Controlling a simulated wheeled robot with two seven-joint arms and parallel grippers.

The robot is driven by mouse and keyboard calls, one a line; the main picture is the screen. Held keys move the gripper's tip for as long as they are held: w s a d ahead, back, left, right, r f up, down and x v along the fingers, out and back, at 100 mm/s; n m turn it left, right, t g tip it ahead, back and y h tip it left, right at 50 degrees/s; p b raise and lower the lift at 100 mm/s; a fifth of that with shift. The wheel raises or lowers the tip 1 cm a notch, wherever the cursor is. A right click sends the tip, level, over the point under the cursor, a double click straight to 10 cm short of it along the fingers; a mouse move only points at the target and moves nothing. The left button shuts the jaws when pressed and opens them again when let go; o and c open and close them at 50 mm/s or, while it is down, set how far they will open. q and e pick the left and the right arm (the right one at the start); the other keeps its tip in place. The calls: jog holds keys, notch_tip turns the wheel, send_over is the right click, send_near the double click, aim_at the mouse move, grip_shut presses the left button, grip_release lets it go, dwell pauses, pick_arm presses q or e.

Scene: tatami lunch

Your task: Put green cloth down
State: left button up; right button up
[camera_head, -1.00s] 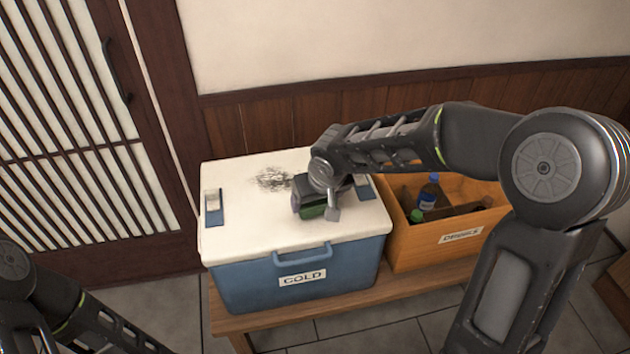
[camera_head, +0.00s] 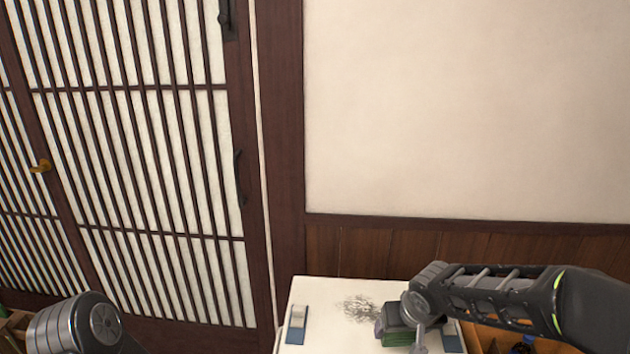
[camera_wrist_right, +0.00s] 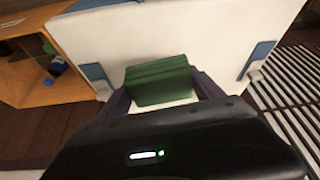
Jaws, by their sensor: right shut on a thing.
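The green cloth (camera_wrist_right: 160,82) is a folded block between the fingers of my right gripper in the right wrist view. My right gripper (camera_head: 393,338) is shut on it, over the white lid of the cooler (camera_head: 330,290). Only a green edge of the cloth (camera_head: 397,339) shows in the head view. I cannot tell whether the cloth touches the lid. A dark scribbled smudge (camera_head: 360,308) lies on the lid just left of the gripper. My left arm shows at the lower left, but its gripper is out of view.
The orange crate (camera_head: 490,336) with bottles stands right of the cooler, partly behind my right arm; a blue-labelled bottle (camera_wrist_right: 57,66) shows in the wrist view. A slatted sliding door (camera_head: 150,170) is on the left. A bare wall (camera_head: 460,110) is behind the cooler.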

jog(key=shift+f, duration=0.1)
notch_tip(320, 180, up, 5)
jog(key=shift+w+r, duration=0.1)
jog(key=shift+w, duration=0.05)
dwell(0.4)
